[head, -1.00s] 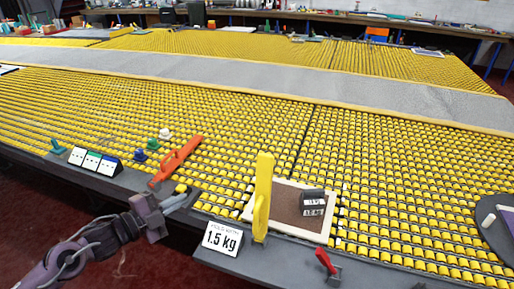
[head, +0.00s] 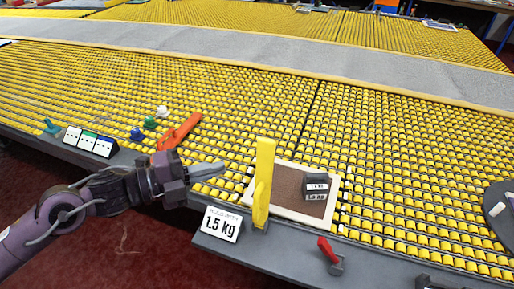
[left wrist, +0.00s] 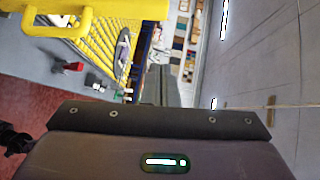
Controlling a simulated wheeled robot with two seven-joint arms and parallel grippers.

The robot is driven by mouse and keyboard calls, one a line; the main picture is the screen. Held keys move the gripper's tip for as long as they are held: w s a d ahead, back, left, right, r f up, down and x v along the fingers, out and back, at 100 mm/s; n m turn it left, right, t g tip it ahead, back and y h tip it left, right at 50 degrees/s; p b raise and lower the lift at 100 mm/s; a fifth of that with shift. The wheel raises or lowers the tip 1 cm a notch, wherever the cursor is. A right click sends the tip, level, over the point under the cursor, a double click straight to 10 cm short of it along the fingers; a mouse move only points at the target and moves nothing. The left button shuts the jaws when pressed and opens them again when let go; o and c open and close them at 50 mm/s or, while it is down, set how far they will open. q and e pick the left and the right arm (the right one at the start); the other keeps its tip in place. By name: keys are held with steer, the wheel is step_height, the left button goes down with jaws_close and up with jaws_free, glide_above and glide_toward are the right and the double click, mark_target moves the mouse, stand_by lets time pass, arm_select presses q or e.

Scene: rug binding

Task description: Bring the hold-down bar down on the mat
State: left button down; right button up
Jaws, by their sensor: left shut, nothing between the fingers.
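The yellow hold-down bar (head: 264,180) stands upright at the table's front edge, beside the left side of the mat. The brown mat (head: 286,182) with a cream border lies flat on the yellow rollers, with a dark labelled weight (head: 316,186) on it. My left gripper (head: 222,168) is shut and empty, left of the bar and apart from it, its fingers pointing right. In the left wrist view the yellow bar (left wrist: 120,9) crosses the top, with its looped handle (left wrist: 57,31) at the left. My right gripper is in neither view.
A "1.5 kg" sign (head: 221,224) stands just below my left gripper. A red lever (head: 328,250) is at the front edge. An orange tool (head: 179,131), coloured pegs (head: 150,123) and marked cards (head: 90,141) lie to the left. Rollers beyond the mat are clear.

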arm_select(q)
steer(key=w+a+p+x, duration=0.1)
steer(key=p+x, duration=0.4)
steer(key=x, duration=0.6)
steer(key=shift+w, duration=0.9)
steer(key=shift+w+f, duration=0.1)
steer(key=shift+f, duration=0.05)
